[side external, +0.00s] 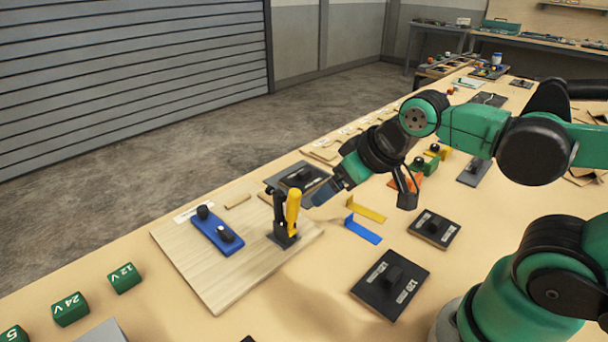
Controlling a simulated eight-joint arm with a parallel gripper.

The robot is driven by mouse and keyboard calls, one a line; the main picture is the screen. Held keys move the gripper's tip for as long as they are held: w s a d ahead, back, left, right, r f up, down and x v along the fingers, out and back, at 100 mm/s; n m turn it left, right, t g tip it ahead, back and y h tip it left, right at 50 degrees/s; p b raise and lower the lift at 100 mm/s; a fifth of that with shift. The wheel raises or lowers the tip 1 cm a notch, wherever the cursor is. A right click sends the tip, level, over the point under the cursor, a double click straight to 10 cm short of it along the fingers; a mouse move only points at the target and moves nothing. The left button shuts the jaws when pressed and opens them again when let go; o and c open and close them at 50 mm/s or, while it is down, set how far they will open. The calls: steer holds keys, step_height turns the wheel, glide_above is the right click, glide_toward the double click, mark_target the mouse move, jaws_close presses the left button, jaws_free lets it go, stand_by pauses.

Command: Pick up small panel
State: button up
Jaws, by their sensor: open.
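Several dark panels with a black knob lie on the table. The smallest clearly seen one is a small panel (448,235) with a white label, right of my gripper. A larger panel (372,292) with white labels lies nearer the camera. My gripper (358,197) is open and empty, above the table beside the wooden board, apart from both panels. Another dark panel (276,181) lies left of my gripper, behind the yellow-handled clamp. The wrist and fingers hide part of the table behind them.
The wooden board (185,262) carries a blue panel (210,227) with black knobs and an upright toggle clamp (292,214) with a yellow handle. Yellow (368,213) and blue (362,231) brackets lie below my gripper. Green voltage blocks (70,310) sit at the front left.

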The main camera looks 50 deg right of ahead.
steer(key=w+d+r+g, duration=0.1)
steer(key=w+d+r, duration=0.15)
steer(key=w, duration=0.25)
steer(key=n+g, duration=0.2)
steer(key=g, duration=0.2)
glide_above(305, 171)
steer(key=f, duration=0.5)
steer(key=s+f, duration=0.1)
steer(key=f, duration=0.2)
steer(key=shift+a+f, duration=0.15)
steer(key=shift+f, duration=0.05)
steer(key=shift+w+d+f+g, duration=0.2)
steer(key=shift+f+g, duration=0.1)
steer(key=shift+f, duration=0.35)
steer(key=shift+w+a+f, duration=0.1)
steer(key=shift+w+f, duration=0.05)
steer(key=shift+f, duration=1.1)
steer(key=shift+w+f, duration=0.1)
steer(key=shift+f, duration=1.15)
jaws_close()
